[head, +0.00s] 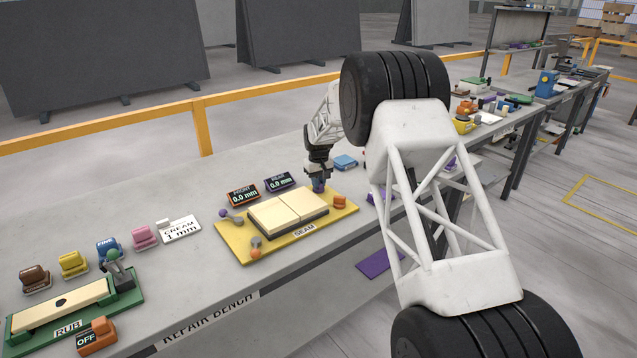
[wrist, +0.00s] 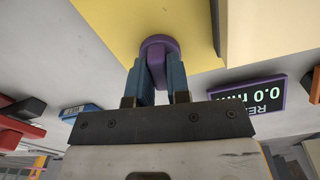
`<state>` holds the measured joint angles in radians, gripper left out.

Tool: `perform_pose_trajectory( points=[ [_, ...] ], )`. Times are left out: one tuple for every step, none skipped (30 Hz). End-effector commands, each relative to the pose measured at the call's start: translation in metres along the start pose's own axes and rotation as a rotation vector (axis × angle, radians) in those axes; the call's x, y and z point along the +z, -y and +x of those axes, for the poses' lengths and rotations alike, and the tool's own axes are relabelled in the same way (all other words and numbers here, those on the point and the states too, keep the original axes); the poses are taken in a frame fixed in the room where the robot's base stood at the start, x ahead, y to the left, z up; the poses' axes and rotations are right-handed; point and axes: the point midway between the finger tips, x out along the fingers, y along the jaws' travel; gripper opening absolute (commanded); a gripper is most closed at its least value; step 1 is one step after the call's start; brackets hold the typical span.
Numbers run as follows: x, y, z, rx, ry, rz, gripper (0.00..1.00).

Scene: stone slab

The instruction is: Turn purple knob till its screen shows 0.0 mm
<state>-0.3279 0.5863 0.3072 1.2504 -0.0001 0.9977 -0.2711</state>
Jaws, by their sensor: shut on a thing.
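The purple knob (wrist: 158,43) is between the two blue fingers of my gripper (wrist: 158,75) in the wrist view. My gripper is shut on it; in the head view my gripper (head: 318,185) is at the back right corner of the yellow SEAM board (head: 235,245), hiding most of the knob. The purple-framed REAR screen (head: 279,182) reads 0.0 mm in the head view. It also shows in the wrist view (wrist: 250,99), upside down to the bench, where 0.0 is legible and the rest is partly cut off.
The orange-framed FRONT screen (head: 243,194) reads 0.0 mm. Two cream slabs (head: 288,211) lie on the board, with an orange knob (head: 339,202) at its right. Bare bench lies left of the screens.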

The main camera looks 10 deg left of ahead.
Motion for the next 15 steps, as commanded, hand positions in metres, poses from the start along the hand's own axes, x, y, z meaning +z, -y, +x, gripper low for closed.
perform_pose_trajectory(
  points=[
    [0.0001,0.0001,-0.0001,0.0,0.0,-0.042,0.0],
    [0.0001,0.0001,-0.0002,0.0,0.0,-0.068,0.0],
    [0.0001,0.0,-0.0003,0.0,0.0,-0.102,0.0],
    [0.0,0.0,-0.0005,0.0,0.0,-0.126,0.0],
    [0.0,0.0,-0.0006,0.0,-0.001,-0.149,0.0],
    [-0.0001,0.0,-0.0007,0.0,-0.001,-0.179,0.0],
    [-0.0002,0.0,-0.0008,0.0,-0.001,-0.2,0.0],
    [-0.0002,0.0,-0.0008,0.0,-0.001,-0.22,0.0],
    [-0.0002,0.0,-0.0008,0.0,-0.001,-0.244,0.0],
    [-0.0003,0.0,-0.0008,0.0,-0.001,-0.26,0.0],
    [-0.0002,0.0,-0.0008,0.0,-0.001,-0.275,0.0],
    [-0.0003,0.0,-0.0008,0.0,-0.001,-0.293,0.0],
    [-0.0003,0.0,-0.0007,0.0,-0.001,-0.306,0.0],
    [-0.0003,0.0,-0.0006,0.0,-0.001,-0.316,0.0],
    [-0.0003,0.0,-0.0006,0.0,-0.001,-0.328,0.0]
  ],
)
